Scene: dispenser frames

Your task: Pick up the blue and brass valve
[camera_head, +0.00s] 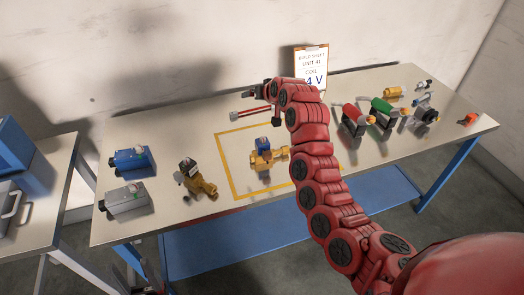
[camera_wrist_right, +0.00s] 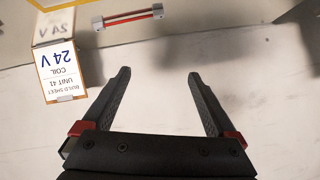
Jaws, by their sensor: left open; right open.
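The blue and brass valve (camera_head: 263,157) stands on the table inside a yellow outlined square, its blue coil on top of the brass body. My right gripper (camera_head: 258,92) is above the back of the table, beyond the valve and apart from it. In the right wrist view its fingers (camera_wrist_right: 158,76) are spread and empty, and the valve is not in that view. My left gripper (camera_head: 138,284) shows only partly at the bottom edge, below the table's front edge and well away from the valve.
A brass valve with a black coil (camera_head: 198,180) lies left of the square. Blue (camera_head: 130,161) and grey (camera_head: 124,199) boxes are further left. A build sheet (camera_head: 313,72), also in the wrist view (camera_wrist_right: 62,70), stands at the back. Red (camera_head: 354,114) and green (camera_head: 382,107) parts are at right.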

